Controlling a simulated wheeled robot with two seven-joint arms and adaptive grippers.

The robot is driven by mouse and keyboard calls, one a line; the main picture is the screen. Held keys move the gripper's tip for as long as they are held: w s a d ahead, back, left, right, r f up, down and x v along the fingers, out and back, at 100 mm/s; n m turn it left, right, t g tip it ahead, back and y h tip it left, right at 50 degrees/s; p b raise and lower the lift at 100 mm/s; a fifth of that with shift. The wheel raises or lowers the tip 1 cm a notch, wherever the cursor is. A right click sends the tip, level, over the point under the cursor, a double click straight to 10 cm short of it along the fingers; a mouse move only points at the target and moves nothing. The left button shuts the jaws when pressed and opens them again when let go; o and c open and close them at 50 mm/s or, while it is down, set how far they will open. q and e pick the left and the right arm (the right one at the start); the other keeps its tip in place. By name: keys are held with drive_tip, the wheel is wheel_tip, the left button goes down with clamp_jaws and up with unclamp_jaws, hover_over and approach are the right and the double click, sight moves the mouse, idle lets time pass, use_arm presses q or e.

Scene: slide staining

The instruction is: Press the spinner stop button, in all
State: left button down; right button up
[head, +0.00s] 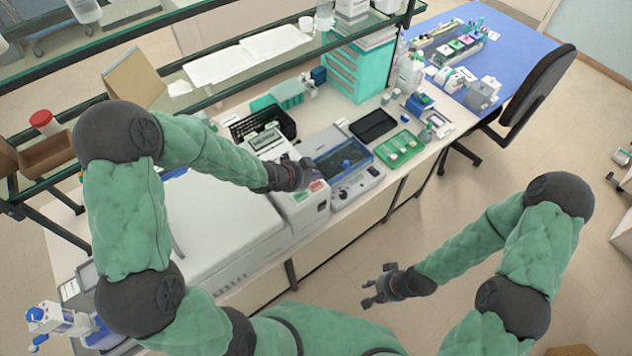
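A white benchtop machine (306,213) stands on the lab bench, with a red button (317,186) and a green button (301,197) on its sloped front top. I take it for the spinner, but no label is readable. My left gripper (307,173) is over the machine's top, just behind the two buttons in the picture. Whether it touches anything is unclear, and its fingers are too small and dark to read. It hides part of the machine's top. My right gripper (372,288) hangs over the floor in front of the bench, fingers apart and empty.
A device with a blue see-through lid (343,158) stands right of the machine. Beyond it are a black tray (373,125) and a green tray (399,147). A black basket (262,121) is behind. A glass shelf (300,50) spans above the bench's back. The floor ahead is clear.

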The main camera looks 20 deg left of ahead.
use_arm(q)
drive_tip(key=shift+r+p, duration=0.95)
drive_tip(key=shift+r, duration=0.45)
drive_tip(key=shift+f, duration=0.1)
